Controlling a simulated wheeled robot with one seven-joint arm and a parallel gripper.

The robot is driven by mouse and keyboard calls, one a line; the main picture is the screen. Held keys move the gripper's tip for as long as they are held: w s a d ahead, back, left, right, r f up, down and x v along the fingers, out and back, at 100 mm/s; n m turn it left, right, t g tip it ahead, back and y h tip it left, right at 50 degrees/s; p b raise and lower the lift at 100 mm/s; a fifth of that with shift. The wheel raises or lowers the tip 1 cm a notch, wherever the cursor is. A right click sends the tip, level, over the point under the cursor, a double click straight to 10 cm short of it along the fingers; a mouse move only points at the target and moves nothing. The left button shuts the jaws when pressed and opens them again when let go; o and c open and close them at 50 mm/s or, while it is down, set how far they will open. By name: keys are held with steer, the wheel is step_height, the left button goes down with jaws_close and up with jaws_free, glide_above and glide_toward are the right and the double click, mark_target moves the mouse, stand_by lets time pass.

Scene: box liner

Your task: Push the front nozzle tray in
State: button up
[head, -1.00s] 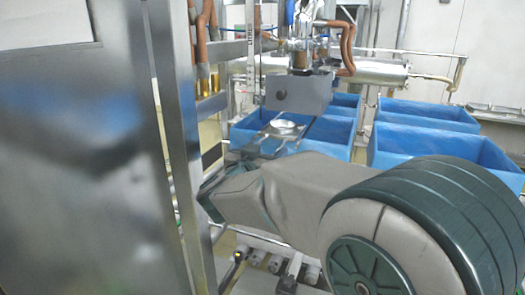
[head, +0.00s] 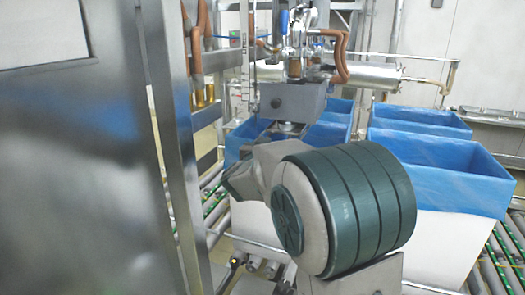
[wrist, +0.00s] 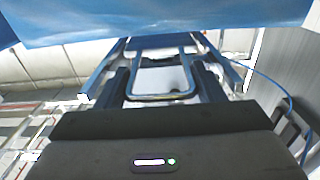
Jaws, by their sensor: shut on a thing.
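The front nozzle tray is a narrow metal tray with a looped frame. In the wrist view the tray (wrist: 160,97) lies between the two dark fingers of my gripper (wrist: 163,72), which is shut on it. In the head view only a small part of the tray (head: 287,128) shows below the grey nozzle block (head: 298,102). My arm hides most of the tray and my fingers there. How far the tray sits under the block cannot be told exactly.
Blue-lined boxes (head: 430,150) stand on roller conveyors (head: 498,250) behind and to the right. A steel cabinet (head: 85,170) and an upright post (head: 170,130) stand close on the left. Copper-coloured hoses (head: 340,55) hang around the nozzle machine.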

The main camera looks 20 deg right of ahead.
steer(key=shift+x, duration=1.25)
steer(key=o, duration=1.1)
steer(key=shift+s+d, duration=0.1)
steer(key=b+v, duration=0.1)
steer(key=v, duration=1.2)
steer(key=shift+s+a, duration=0.25)
